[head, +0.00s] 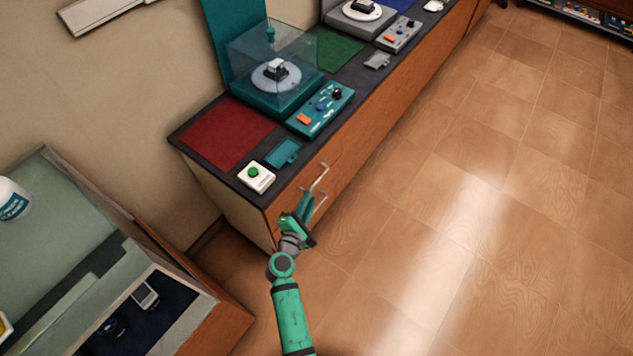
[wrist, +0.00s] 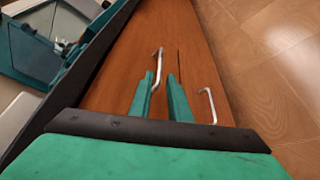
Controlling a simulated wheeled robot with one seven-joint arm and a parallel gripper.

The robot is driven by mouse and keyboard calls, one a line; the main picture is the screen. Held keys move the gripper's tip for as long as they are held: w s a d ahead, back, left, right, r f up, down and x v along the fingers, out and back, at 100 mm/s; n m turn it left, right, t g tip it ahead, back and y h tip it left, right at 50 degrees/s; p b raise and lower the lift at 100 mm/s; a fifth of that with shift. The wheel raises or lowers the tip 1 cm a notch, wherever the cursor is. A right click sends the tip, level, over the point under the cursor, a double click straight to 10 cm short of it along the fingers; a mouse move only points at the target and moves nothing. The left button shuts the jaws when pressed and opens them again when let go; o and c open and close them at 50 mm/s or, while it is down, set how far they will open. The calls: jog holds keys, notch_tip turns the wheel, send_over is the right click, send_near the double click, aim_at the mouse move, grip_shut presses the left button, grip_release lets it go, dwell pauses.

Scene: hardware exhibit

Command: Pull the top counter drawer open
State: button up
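The counter's wooden front (head: 341,161) has two bar handles. The top drawer (wrist: 130,66) lies nearest the dark counter top, with its pale metal handle (wrist: 159,62); that handle also shows in the head view (head: 321,177). The drawer front looks flush with the counter. A second handle (wrist: 209,106) sits lower. My gripper (head: 304,198) is at the counter front by the handles. In the wrist view its two green fingers (wrist: 163,82) are apart, with the top handle's near end between them, close to the left finger. I cannot tell whether they touch.
A white box with a green button (head: 256,176), a teal control panel (head: 320,109) and a clear-covered turntable (head: 277,72) stand on the counter. A display case (head: 230,318) stands at lower left. The tiled floor (head: 480,200) to the right is clear.

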aim_at(314, 186)
jog(key=x, duration=0.9)
jog(key=shift+w+f, duration=0.15)
jog(key=shift+w, duration=0.15)
jog(key=shift+c, duration=0.3)
grip_shut()
